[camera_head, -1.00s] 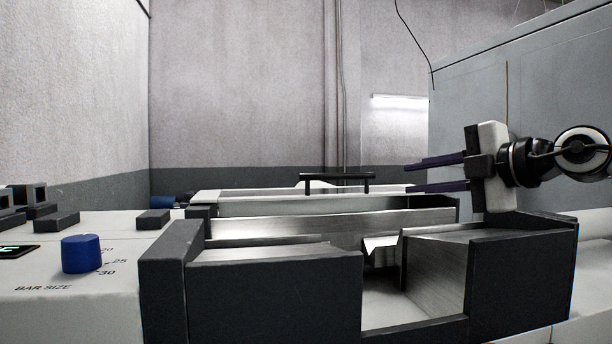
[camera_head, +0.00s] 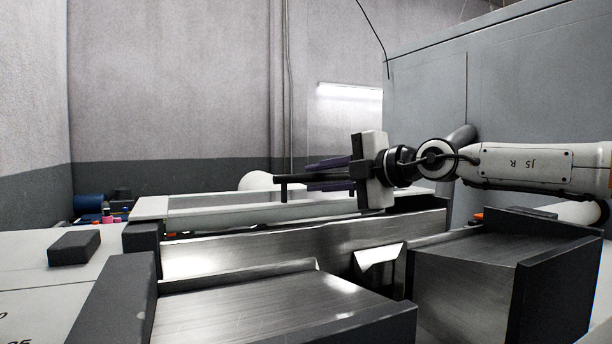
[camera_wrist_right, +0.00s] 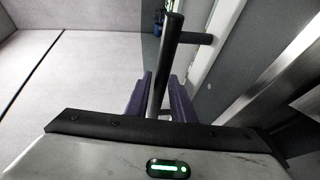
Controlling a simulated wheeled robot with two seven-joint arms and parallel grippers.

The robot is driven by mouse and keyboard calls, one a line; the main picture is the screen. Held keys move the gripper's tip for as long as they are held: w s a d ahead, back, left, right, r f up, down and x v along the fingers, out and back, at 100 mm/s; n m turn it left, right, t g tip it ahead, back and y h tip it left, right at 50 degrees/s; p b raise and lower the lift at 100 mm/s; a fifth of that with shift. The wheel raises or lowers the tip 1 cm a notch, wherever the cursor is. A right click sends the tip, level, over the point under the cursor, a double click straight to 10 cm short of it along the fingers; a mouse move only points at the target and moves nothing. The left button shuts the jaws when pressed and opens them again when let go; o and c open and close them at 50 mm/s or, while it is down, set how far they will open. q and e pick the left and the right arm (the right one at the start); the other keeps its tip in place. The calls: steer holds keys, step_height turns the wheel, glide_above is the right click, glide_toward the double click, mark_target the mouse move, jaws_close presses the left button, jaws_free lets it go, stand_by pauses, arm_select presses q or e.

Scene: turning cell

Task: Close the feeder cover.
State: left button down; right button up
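The feeder cover (camera_head: 300,215) is a long pale panel along the far side of the open feeder trough (camera_head: 300,245); the trough's inside is exposed. The cover's black bar handle (camera_head: 285,180) stands up from it. My right gripper (camera_head: 308,175) comes in from the right, its two purple fingers one above and one below the handle bar in the head view. In the right wrist view the handle (camera_wrist_right: 170,55) runs between the fingers (camera_wrist_right: 158,95). The fingers look open around it, with no clear grip. My left gripper is out of view.
A tall grey machine cabinet (camera_head: 430,100) stands at the right behind my right arm. Dark-edged metal blocks (camera_head: 480,265) rise in front of the trough. A small black block (camera_head: 74,248) sits on the pale panel at left. Small coloured items (camera_head: 108,216) lie at the far left.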

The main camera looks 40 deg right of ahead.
mark_target(306, 197)
steer(key=shift+p+x, duration=0.35)
steer(key=shift+x, duration=1.6)
jaws_close()
